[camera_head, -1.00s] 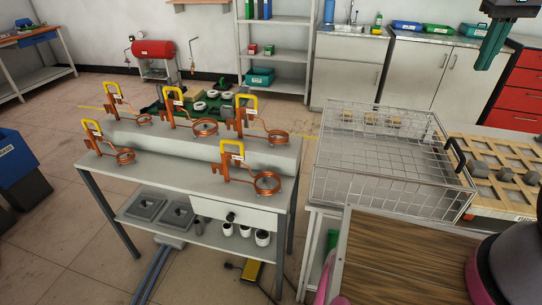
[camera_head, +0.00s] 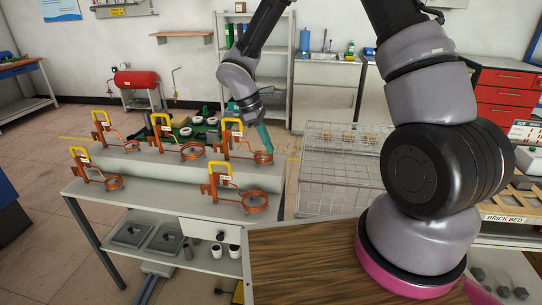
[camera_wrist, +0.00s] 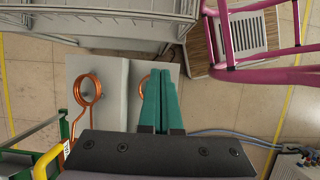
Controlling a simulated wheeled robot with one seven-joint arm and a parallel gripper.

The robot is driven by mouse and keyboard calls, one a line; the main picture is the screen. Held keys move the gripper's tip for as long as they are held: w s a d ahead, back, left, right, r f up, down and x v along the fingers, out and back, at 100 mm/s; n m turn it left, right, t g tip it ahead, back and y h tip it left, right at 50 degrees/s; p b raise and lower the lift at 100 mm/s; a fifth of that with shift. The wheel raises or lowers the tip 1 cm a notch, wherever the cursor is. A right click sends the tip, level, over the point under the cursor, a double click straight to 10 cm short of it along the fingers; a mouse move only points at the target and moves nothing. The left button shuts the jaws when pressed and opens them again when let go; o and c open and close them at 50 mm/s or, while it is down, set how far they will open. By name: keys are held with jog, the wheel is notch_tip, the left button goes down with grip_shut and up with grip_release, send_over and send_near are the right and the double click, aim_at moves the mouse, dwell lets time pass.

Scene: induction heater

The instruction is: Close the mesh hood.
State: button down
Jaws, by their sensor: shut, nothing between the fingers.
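The mesh hood (camera_head: 335,165) is a silver wire cage standing right of the coil bench in the head view. My arm hides its right side and its black handle, so I cannot tell how far open it is. Wire mesh also shows along the top of the wrist view (camera_wrist: 115,14). My gripper (camera_head: 267,150) has teal fingers and points down over the right end of the coil bench, left of the hood and apart from it. In the wrist view the fingers (camera_wrist: 161,75) are together with nothing between them.
The coil bench (camera_head: 150,170) carries several copper coils with yellow handles; one coil (camera_head: 240,150) is close to my gripper in the picture. A wooden top (camera_head: 300,265) lies in front of the hood. The brick bed (camera_head: 510,218) is at right, partly hidden.

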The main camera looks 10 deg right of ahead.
jog(key=s+d+f, duration=0.2)
jog(key=d+f, duration=0.5)
jog(key=f, duration=0.1)
jog(key=shift+s, duration=0.15)
jog(key=shift+f, duration=0.1)
